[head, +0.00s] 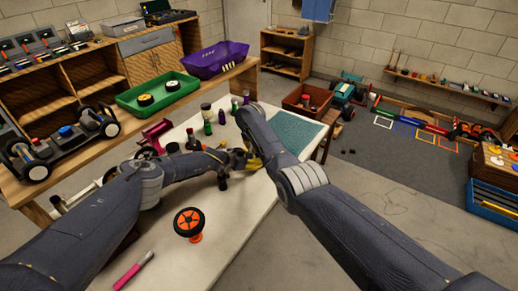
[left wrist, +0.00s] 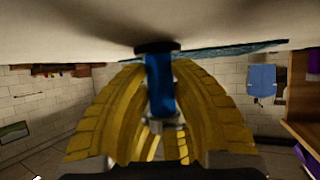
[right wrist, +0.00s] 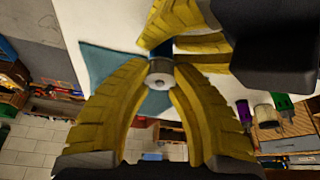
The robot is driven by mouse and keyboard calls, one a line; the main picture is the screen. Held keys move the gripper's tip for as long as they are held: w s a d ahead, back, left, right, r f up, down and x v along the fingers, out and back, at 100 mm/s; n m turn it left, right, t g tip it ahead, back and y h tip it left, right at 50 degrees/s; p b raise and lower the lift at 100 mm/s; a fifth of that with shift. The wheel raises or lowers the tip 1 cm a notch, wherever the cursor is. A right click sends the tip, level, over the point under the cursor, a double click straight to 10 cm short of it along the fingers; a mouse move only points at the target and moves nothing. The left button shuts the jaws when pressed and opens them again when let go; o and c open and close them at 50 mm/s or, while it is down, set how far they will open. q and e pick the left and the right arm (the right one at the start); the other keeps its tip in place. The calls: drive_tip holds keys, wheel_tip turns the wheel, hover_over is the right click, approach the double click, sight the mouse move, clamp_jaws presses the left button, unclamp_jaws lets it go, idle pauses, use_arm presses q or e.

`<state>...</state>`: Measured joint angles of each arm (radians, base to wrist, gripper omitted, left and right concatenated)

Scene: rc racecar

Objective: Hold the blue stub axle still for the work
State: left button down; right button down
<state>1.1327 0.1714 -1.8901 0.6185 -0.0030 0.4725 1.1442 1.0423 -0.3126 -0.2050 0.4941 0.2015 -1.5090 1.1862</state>
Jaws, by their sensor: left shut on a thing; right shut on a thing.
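The blue stub axle (left wrist: 160,85) is between the yellow fingers of my left gripper (left wrist: 155,95), which is shut on it. A dark round flange (left wrist: 157,47) is at one end of the axle. In the right wrist view a short stretch of blue axle (right wrist: 162,49) shows behind a pale metal cylinder (right wrist: 160,75). My right gripper (right wrist: 160,100) is shut on this cylinder, at the axle's end. In the head view my left gripper (head: 238,158) meets the right one above the white table; the axle is too small to make out there.
An orange-rimmed wheel (head: 188,222) and a pink-handled tool (head: 133,270) lie on the table's near part. Several small bottles (head: 207,118) stand behind the grippers. A teal mat (head: 296,130) lies at the right. Green (head: 160,93) and purple (head: 216,60) bins are on the bench.

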drive_tip(key=shift+m, duration=0.5)
drive_tip(key=c, duration=1)
unclamp_jaws()
drive_tip(key=shift+r, duration=0.1)
wheel_tip(320, 180, up, 10)
